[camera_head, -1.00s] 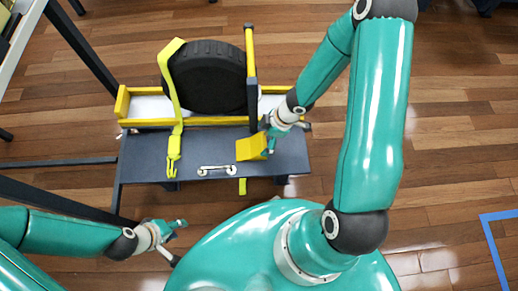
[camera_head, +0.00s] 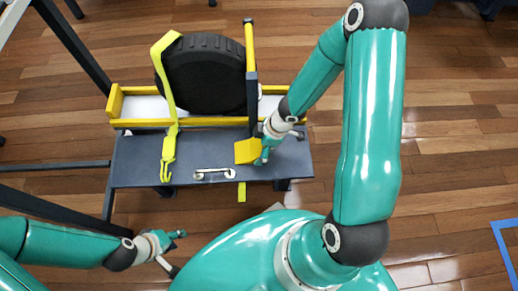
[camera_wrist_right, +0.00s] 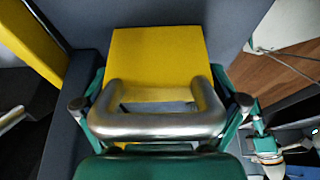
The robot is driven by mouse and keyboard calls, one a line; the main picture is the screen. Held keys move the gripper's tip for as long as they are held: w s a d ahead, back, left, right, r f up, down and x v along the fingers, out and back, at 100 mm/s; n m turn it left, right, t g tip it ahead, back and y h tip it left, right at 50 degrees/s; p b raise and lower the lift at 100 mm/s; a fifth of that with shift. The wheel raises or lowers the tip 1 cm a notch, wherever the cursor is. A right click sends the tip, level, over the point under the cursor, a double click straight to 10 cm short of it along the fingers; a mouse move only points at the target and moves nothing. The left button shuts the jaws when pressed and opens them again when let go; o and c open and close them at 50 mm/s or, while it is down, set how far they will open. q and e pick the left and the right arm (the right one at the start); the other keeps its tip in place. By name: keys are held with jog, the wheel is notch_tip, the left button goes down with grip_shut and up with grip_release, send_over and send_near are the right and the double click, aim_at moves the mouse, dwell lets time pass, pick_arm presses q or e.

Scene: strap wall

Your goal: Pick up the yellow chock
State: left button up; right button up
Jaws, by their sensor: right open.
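The yellow chock (camera_head: 247,151) sits on the dark grey bench (camera_head: 135,160), near its right part. My right gripper (camera_head: 264,153) is open, low over the bench at the chock's right side. In the right wrist view the yellow chock (camera_wrist_right: 157,58) is straight ahead, between the teal finger links (camera_wrist_right: 160,100). A silver U-shaped bar (camera_wrist_right: 155,125) covers its near end; I cannot tell whether the bar belongs to the chock. Finger contact is hidden. My left gripper (camera_head: 172,240) is at lower left, away from the bench; its opening is unclear.
Behind the chock, a black wheel (camera_head: 203,75) stands in a yellow-edged tray (camera_head: 117,104). A yellow strap (camera_head: 169,140) hangs over its left side, and a yellow-black post (camera_head: 250,65) stands at its right. A silver fitting (camera_head: 214,174) lies left of the chock.

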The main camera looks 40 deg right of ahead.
jog(key=c, duration=1.2)
jog(key=shift+s+a+r, duration=0.1)
